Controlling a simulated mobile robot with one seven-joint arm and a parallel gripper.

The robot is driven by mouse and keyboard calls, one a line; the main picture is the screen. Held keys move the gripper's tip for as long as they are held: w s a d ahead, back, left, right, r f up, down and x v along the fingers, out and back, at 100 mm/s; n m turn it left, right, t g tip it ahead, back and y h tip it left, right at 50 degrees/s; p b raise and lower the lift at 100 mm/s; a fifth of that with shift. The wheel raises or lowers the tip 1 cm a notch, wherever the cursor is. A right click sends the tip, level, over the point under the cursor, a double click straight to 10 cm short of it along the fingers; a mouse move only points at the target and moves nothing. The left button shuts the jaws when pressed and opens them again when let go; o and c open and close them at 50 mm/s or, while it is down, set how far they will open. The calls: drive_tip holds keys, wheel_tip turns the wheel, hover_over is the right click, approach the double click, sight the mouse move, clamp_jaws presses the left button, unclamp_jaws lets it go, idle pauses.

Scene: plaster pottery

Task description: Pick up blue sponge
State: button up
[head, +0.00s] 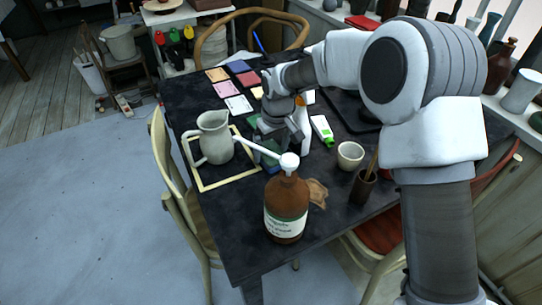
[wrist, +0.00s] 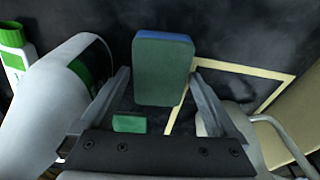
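The blue sponge (wrist: 163,72) is a block with a green broad face and a blue edge at its top in the wrist view. It lies on the dark table, in line with the gap between my fingertips. In the head view a part of it (head: 270,161) shows below my gripper, near the wooden frame; the pump nozzle and gripper hide the rest. My gripper (head: 275,140) is over the table, pointing down. Its fingers are spread on either side of the sponge in the wrist view (wrist: 160,76). I cannot tell the exact height of the fingertips above it.
A grey pitcher (head: 214,138) stands close on the left. A white bottle (wrist: 75,85) and a green-white tube (head: 323,131) are on the other side. A brown pump bottle (head: 286,212) stands in front. A cup (head: 350,156) is at right.

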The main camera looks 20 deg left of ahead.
drive_tip(key=c, duration=1)
drive_tip(key=shift+r, duration=0.1)
wheel_tip(320, 180, up, 10)
drive_tip(key=p, duration=0.2)
drive_tip(key=shift+p, duration=0.3)
